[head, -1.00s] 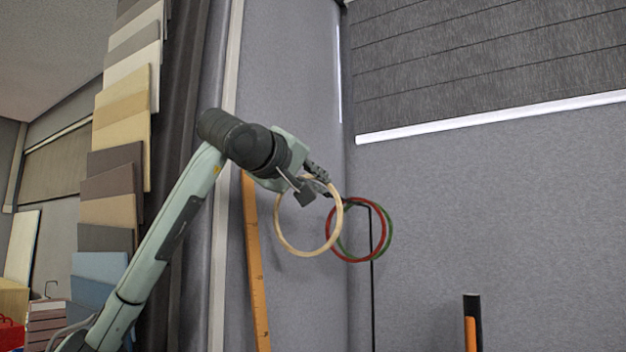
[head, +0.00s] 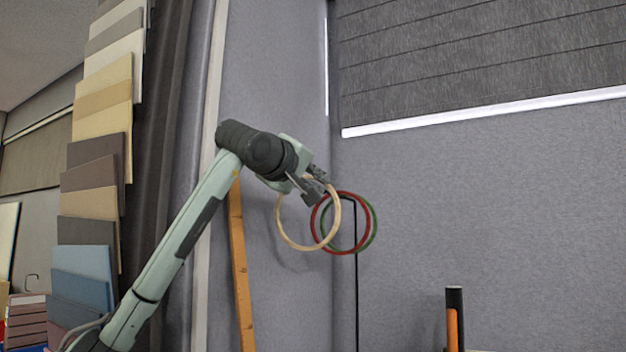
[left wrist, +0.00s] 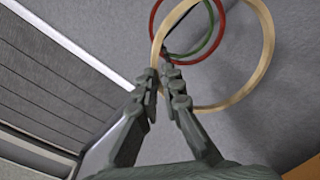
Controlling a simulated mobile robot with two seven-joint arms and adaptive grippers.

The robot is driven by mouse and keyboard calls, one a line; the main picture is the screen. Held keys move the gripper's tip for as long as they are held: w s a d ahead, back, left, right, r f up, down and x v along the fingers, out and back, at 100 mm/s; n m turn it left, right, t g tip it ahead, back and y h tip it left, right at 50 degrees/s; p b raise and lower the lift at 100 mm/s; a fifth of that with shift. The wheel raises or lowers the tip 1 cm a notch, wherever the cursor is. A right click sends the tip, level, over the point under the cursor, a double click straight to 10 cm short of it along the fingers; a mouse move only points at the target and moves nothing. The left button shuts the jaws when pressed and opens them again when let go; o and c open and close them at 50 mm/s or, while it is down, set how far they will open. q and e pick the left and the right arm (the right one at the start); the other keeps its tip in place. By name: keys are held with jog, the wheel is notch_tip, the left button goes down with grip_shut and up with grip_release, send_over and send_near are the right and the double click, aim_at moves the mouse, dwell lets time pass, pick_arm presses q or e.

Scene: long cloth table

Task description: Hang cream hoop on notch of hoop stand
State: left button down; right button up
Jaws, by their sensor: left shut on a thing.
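The cream hoop (head: 282,229) hangs from my left gripper (head: 318,190), which is shut on its upper rim. The hoop also shows in the left wrist view (left wrist: 268,50), held between the fingertips (left wrist: 163,84). The hoop stand (head: 356,290) is a thin black post with a short arm at its top. A red hoop (head: 313,222) and a green hoop (head: 374,232) hang on it. In the head view the cream hoop overlaps the left part of the red hoop. The notches are too small to make out. My right gripper is not in view.
A leaning orange wooden strip (head: 239,270) stands left of the hoops. A black and orange upright object (head: 454,318) is at the lower right. Stacked colour panels (head: 90,210) stand at the left.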

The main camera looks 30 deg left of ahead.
pick_arm(q)
jog(key=shift+w, duration=0.5)
jog(key=w+f+p, duration=0.1)
jog(key=w+p, duration=0.1)
jog(key=w, duration=0.5)
jog(key=shift+w+a+p, duration=0.2)
jog(key=shift+w+p, duration=0.05)
jog(key=shift+p, duration=0.05)
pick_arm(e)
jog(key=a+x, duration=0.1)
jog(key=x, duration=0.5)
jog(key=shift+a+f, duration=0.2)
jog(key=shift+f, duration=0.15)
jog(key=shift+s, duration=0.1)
pick_arm(q)
jog(key=c, duration=1.6)
grip_release()
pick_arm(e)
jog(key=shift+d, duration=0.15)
pick_arm(q)
jog(key=shift+s, duration=0.1)
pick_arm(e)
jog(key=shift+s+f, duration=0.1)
pick_arm(q)
jog(key=s+d, duration=0.1)
jog(key=s, duration=1)
jog(key=shift+s+r, duration=0.3)
jog(key=shift+s, duration=0.1)
